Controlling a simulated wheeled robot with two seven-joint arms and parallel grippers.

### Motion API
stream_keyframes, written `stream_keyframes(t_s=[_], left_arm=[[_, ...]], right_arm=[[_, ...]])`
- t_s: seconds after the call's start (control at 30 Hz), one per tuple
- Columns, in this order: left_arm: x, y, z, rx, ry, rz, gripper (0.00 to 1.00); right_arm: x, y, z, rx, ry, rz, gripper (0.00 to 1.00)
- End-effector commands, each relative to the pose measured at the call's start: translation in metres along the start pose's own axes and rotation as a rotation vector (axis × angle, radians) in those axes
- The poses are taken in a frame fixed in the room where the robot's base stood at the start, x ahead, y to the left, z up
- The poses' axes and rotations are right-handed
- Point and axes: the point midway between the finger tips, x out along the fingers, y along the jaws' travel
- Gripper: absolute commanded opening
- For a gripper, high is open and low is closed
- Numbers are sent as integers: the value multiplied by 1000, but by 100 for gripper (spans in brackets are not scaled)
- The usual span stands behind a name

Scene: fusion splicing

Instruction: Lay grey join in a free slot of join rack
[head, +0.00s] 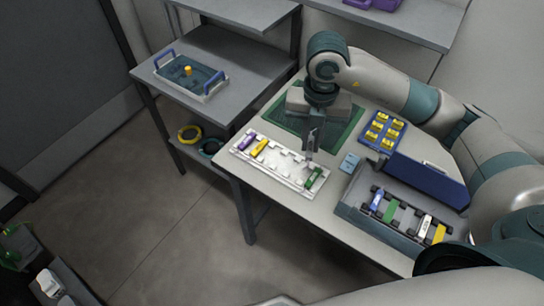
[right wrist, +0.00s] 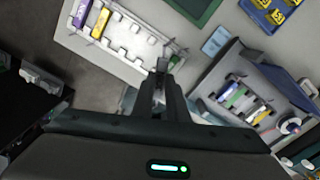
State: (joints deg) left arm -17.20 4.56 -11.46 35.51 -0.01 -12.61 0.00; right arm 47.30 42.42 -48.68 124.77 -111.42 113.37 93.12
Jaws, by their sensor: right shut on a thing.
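The white join rack (head: 272,168) lies along the table's front left edge. A purple join (head: 245,141) and a yellow join (head: 260,148) lie at its left end, a green join (head: 315,179) at its right end. The slots between look empty. My right gripper (head: 310,152) points down over the rack's right half, left of the green join. It is shut on a small grey piece, the grey join (right wrist: 162,64), mostly hidden by the fingers. I cannot tell whether it touches the rack (right wrist: 112,42). My left gripper is not in view.
Right of the rack stands an open grey case (head: 352,213) with several coloured joins and a blue lid (head: 425,180). A small light-blue block (head: 349,162) lies between. Behind are a green mat (head: 283,118) and a blue tray (head: 381,145) of yellow pieces.

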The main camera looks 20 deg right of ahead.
Motion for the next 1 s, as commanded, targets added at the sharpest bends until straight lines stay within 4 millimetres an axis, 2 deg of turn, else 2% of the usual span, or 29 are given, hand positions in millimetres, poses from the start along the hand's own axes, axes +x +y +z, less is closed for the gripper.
stream_keyframes(t_s=[0.2,0.33,0.8,1.0], left_arm=[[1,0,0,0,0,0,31],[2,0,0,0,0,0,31],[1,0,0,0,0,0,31],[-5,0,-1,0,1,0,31]], right_arm=[[6,-4,2,311,3,-5,0],[7,-5,3,408,3,-6,0],[8,-5,4,444,3,-7,0],[15,9,9,444,5,-7,0]])
